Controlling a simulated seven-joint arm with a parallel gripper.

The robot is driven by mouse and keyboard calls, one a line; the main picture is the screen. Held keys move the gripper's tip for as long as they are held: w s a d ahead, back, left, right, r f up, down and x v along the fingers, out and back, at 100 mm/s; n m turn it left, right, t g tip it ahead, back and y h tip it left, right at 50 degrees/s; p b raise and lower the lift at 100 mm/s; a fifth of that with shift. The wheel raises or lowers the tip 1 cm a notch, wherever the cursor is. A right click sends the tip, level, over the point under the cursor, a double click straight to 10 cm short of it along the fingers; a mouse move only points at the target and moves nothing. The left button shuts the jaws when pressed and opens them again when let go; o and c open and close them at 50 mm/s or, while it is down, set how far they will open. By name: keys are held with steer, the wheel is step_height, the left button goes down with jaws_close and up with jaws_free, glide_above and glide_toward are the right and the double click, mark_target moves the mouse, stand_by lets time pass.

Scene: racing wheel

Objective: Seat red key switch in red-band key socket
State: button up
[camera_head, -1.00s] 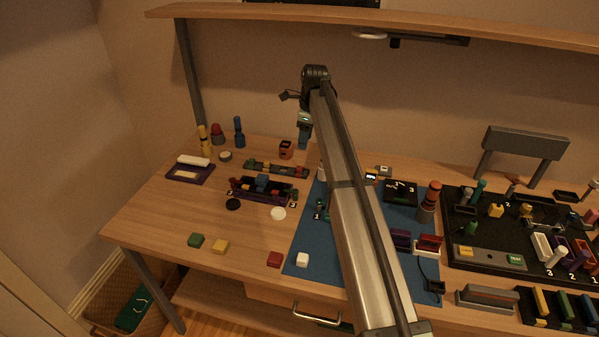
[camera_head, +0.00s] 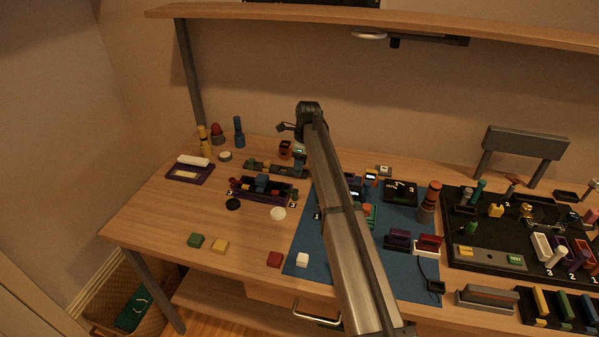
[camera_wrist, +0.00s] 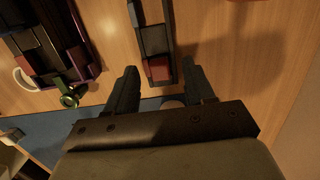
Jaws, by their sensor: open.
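A red block (camera_wrist: 158,68), which may be the red key switch, sits at the near end of a narrow dark rack (camera_wrist: 153,40) in the wrist view. My gripper (camera_wrist: 159,72) is open, with one finger on each side of that block; I see no contact. In the head view my gripper (camera_head: 300,160) is low over the right end of this rack (camera_head: 277,169). I cannot make out the red-band key socket; my arm covers part of the blue mat (camera_head: 305,235).
A purple tray (camera_head: 262,197) with several parts stands just in front of the rack. An orange-brown box (camera_head: 285,148) stands behind it. The wood left of the mat has free room.

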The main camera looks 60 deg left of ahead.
steer(key=shift+f, duration=0.2)
jaws_close()
stand_by(0.4)
steer(key=shift+r, duration=0.1)
step_height(320, 180, up, 10)
steer(key=s, duration=0.1)
steer(key=s+d, duration=0.6)
steer(key=s, duration=0.4)
steer(key=shift+s+r, duration=0.4)
steer(key=shift+r, duration=0.05)
